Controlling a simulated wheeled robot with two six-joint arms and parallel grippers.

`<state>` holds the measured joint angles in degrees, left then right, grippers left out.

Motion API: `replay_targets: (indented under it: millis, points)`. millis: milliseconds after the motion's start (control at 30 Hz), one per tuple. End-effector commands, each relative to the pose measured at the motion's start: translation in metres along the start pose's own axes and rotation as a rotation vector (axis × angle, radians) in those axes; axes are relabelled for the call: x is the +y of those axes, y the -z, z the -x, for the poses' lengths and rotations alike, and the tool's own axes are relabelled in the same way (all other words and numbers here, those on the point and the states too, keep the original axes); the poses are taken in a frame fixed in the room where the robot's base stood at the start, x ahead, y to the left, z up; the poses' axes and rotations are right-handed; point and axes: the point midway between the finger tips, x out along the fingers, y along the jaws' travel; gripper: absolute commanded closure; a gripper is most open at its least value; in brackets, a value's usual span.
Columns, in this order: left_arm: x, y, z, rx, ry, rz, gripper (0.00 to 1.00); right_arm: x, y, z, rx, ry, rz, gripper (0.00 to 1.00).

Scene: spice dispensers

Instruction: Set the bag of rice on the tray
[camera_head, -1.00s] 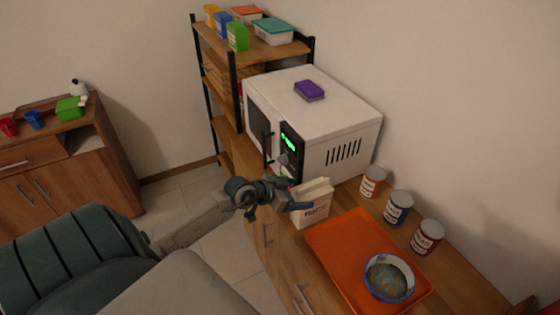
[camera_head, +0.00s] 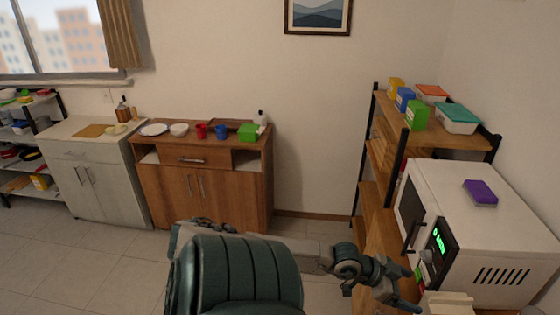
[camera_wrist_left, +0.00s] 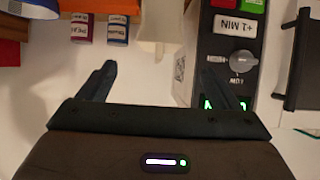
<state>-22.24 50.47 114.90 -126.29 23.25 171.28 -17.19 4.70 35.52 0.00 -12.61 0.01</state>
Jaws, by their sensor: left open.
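The cream bag of rice (camera_head: 448,303) shows only its top at the bottom right edge of the head view, below the microwave. My left gripper (camera_head: 408,291) is just left of it, open and empty. In the left wrist view, a pale cream shape that looks like the bag (camera_wrist_left: 160,22) lies beyond and between the open fingertips of my left gripper (camera_wrist_left: 158,72). The orange tray (camera_wrist_left: 105,6) shows as a strip at the top of that view. The tray is outside the head view. My right gripper is not in view.
The white microwave (camera_head: 488,225) stands close to my left gripper; its control panel (camera_wrist_left: 228,50) is beside one finger. Two jars (camera_wrist_left: 82,28) (camera_wrist_left: 118,30) stand near the tray. A shelf (camera_head: 450,140) is behind the microwave. A wooden cabinet (camera_head: 205,185) stands across open floor.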

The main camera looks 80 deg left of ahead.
Motion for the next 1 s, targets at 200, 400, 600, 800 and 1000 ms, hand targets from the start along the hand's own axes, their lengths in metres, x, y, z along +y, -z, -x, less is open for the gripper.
replay_targets:
  millis: [200,400,600,800,1000]
  points:
    - [-0.022,-0.046,-0.016,0.015,0.025,0.034,0.15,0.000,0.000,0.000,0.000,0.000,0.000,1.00]
    - [-0.048,-0.117,-0.033,0.035,0.109,0.072,0.15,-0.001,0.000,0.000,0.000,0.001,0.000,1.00]
    - [-0.064,-0.205,-0.041,0.001,0.241,0.109,0.15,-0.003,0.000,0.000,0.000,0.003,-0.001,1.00]
    - [-0.058,-0.308,-0.040,-0.117,0.381,0.144,0.15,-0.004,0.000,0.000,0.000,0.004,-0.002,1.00]
    - [-0.019,-0.421,-0.028,-0.323,0.475,0.179,0.15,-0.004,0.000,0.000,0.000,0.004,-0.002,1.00]
